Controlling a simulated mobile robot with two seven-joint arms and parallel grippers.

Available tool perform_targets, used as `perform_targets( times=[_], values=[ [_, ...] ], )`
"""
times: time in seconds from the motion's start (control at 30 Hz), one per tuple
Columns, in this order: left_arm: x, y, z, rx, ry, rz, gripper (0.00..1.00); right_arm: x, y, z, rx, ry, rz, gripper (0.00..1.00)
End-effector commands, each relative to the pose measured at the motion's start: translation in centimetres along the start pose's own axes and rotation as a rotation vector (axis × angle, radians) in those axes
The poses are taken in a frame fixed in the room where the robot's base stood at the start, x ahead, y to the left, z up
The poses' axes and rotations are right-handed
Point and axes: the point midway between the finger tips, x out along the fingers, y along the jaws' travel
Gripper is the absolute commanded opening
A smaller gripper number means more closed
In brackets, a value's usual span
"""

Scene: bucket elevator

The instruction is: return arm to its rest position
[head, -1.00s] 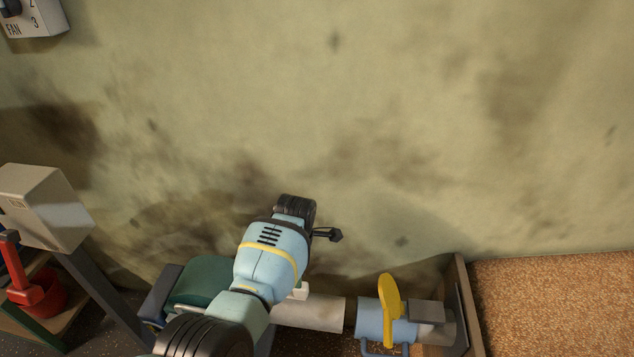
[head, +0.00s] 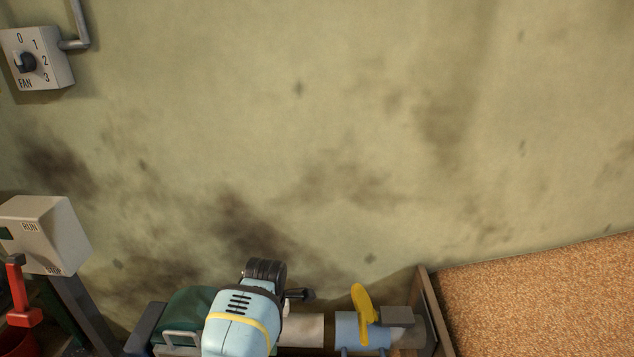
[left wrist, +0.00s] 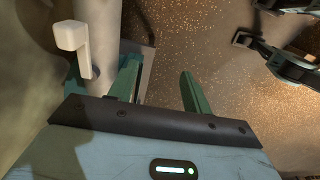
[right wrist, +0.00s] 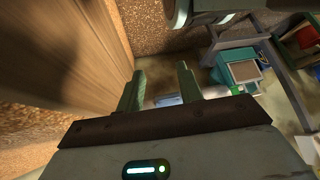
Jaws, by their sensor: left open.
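My left arm (head: 242,318) rises from the bottom of the head view, in front of the wall. Its gripper is not clearly visible there. In the left wrist view my left gripper (left wrist: 160,74) is open, with nothing visible between its two green fingers. A pale pipe (left wrist: 97,35) with a whitish lever (left wrist: 72,38) shows just left of the fingers; I cannot tell whether a finger touches it. In the right wrist view my right gripper (right wrist: 161,76) has its fingers apart and holds nothing visible. A wooden panel is close on its left.
In the head view a blue pipe section with a yellow handle (head: 361,303) stands at the bottom, beside a wooden bin wall (head: 432,312) and grain (head: 540,290). A RUN switch box (head: 45,235), a red lever (head: 17,290) and a fan dial (head: 36,60) are at left.

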Motion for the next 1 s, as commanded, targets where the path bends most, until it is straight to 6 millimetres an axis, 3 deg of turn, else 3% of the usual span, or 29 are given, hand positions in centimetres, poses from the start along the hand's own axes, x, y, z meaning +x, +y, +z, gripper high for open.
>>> perform_targets(
  times=[0.27,0.47,0.73,1.0],
  values=[
    [4.5,-2.7,-2.2,0.125,-0.008,0.066,0.49,-0.6,0.0,-1.3,-0.002,0.02,0.002,0.36],
    [8.2,-6.2,-4.5,0.265,0.005,0.135,0.49,-1.1,0.1,-2.6,-0.005,0.043,0.004,0.36],
    [12.2,-13.5,-7.9,0.539,0.072,0.263,0.49,-2.1,0.2,-3.8,-0.011,0.055,0.007,0.36],
    [12.8,-21.9,-10.3,0.846,0.179,0.383,0.49,-3.1,0.4,-5.6,-0.02,0.084,0.012,0.36]
  ],
)
